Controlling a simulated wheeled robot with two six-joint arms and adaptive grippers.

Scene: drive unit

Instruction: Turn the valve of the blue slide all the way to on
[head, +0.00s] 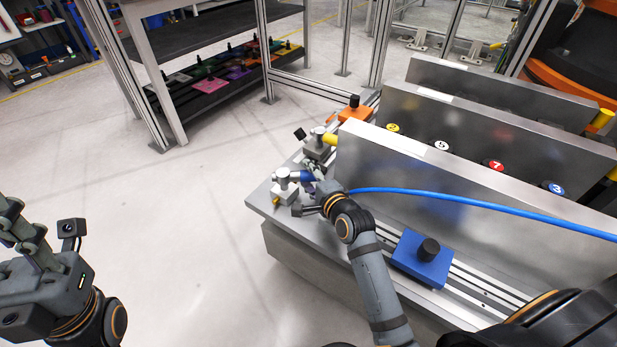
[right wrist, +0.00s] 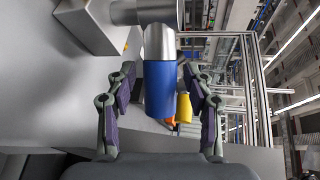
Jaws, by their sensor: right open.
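The blue slide (head: 421,262) is a blue block with a black knob, on the rails at the front of the bench. A valve (head: 285,183) with a grey body and a blue handle (head: 308,176) sits at the bench's left end. My right gripper (head: 314,183) is at this handle. In the right wrist view the blue handle (right wrist: 160,88) lies between the spread fingers of my right gripper (right wrist: 160,95), with gaps on both sides. My left gripper (head: 22,225) is at the left edge, away from the bench; its fingertips are partly cut off.
A yellow-handled valve (head: 330,139) stands just behind, with an orange slide (head: 354,109) further back. Tall metal plates (head: 480,195) rise right of the valves. A blue hose (head: 470,202) runs along the front plate. The floor at left is clear.

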